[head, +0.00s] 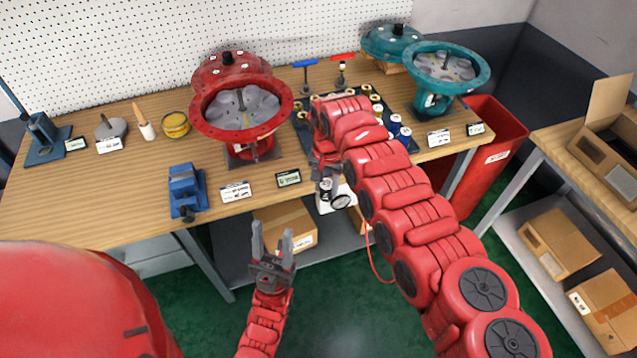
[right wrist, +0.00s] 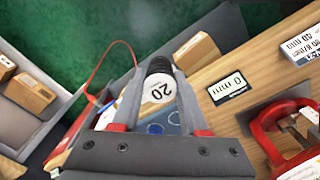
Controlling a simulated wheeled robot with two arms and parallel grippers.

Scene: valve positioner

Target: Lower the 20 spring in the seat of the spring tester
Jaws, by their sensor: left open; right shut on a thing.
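In the right wrist view, my right gripper (right wrist: 160,105) is shut on the 20 spring (right wrist: 163,92), a cylinder with a dark end and a white face marked 20. In the head view, my right gripper (head: 326,182) is at the bench's front edge, and the spring is small and partly hidden there. At the far left of the bench is a dark blue stand (head: 44,138) with a tall post; I cannot tell surely that it is the spring tester. My left gripper (head: 272,240) is open and empty, in front of the bench and below its top.
A blue vise (head: 186,190) stands near the front edge. A red actuator (head: 241,108) and a teal one (head: 446,70) stand on the bench. A dark tray (head: 303,128) is partly behind my right arm.

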